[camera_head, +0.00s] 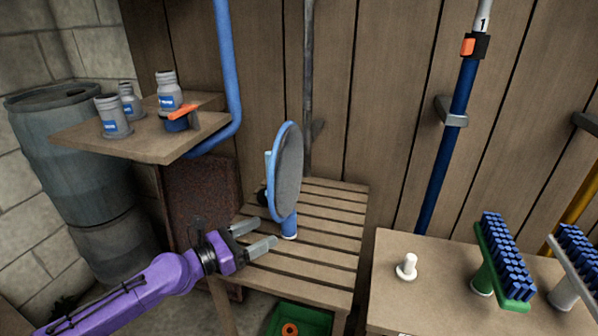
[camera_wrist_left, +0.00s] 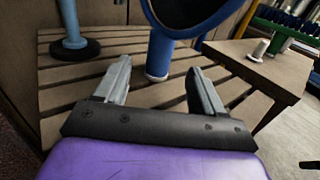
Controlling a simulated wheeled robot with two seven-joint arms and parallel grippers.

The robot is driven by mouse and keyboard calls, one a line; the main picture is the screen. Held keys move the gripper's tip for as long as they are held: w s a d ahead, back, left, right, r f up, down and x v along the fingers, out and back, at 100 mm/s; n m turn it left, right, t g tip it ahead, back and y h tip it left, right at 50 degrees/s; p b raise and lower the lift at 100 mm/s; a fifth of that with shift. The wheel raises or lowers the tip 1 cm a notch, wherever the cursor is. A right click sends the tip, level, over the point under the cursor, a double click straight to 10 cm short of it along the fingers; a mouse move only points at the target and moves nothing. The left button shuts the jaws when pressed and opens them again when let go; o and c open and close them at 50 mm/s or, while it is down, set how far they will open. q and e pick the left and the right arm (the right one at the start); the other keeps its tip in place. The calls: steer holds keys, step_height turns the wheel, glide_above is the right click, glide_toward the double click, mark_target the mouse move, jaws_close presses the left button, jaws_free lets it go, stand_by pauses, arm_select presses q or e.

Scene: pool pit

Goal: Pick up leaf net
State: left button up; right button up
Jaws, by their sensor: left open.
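The leaf net (camera_head: 288,172) has a blue oval rim with grey mesh and stands upright on a short blue handle on a slatted wooden table (camera_head: 345,222). In the left wrist view its blue handle (camera_wrist_left: 160,52) stands ahead of the gap between my fingers, and the rim is cut off at the top. My left gripper (camera_head: 263,235) is open and empty over the table's left part, its fingers pointing at the lower handle, apparently short of it. It also shows in the left wrist view (camera_wrist_left: 160,70). My right gripper is in neither view.
A light blue post on a black base (camera_wrist_left: 73,48) stands behind the net. Left are a shelf (camera_head: 140,142) with grey jars and a barrel (camera_head: 72,150). Right is a table (camera_head: 425,300) with a white peg (camera_head: 407,266) and brushes (camera_head: 508,258). A green crate (camera_head: 312,314) sits below.

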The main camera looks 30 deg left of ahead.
mark_target(295, 215)
arm_select(q)
steer(key=shift+w, duration=0.2)
steer(key=shift+w+d, duration=0.15)
steer(key=shift+w, duration=0.2)
steer(key=x, duration=0.4)
steer(key=shift+w+b, duration=0.3)
steer(key=shift+b, duration=0.1)
steer(key=x, duration=0.2)
steer(key=b+x, duration=0.1)
steer(key=x, duration=0.1)
steer(key=shift+w+d+b, duration=0.1)
steer(key=shift+d+b, duration=0.2)
steer(key=shift+d, duration=0.05)
steer(key=shift+w+d+r, duration=0.1)
steer(key=shift+w+r, duration=0.1)
steer(key=shift+w, duration=0.1)
